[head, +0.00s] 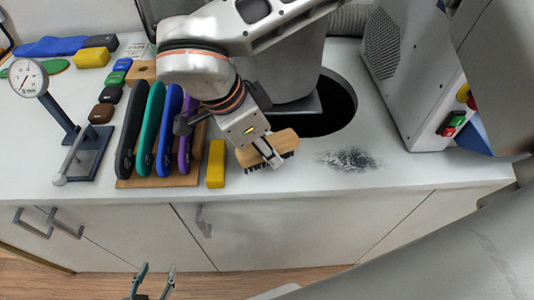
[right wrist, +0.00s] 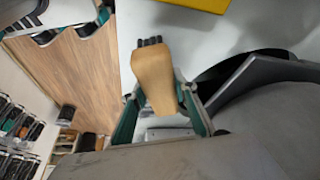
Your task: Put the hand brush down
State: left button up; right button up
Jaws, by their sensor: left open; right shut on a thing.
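The hand brush (head: 283,143) has a pale wooden body and dark bristles. In the head view my right gripper (head: 268,152) is shut on it near the counter's front edge, beside the yellow block. Whether the bristles touch the counter I cannot tell. In the right wrist view the brush's wooden body (right wrist: 155,75) sits between the teal-lined fingers, with dark bristle tips showing at its far end. My left gripper (head: 157,270) is open and empty, low in front of the cabinet. A patch of dark dust (head: 350,160) lies on the white counter (head: 420,172) right of the brush.
A yellow block (head: 216,163) stands just left of the brush. Several coloured insoles stand in a wooden rack (head: 150,182) further left, beside a dial gauge (head: 28,78). Behind is a round dark opening (head: 335,110). A grey machine (head: 410,70) stands at right.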

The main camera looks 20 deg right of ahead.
jog(key=shift+f, duration=1.2)
jog(key=shift+f, duration=0.1)
jog(key=o, duration=1.2)
jog(key=shift+f, duration=0.1)
jog(key=shift+c, duration=0.2)
jog(key=p+v, duration=0.1)
jog(key=v, duration=1.1)
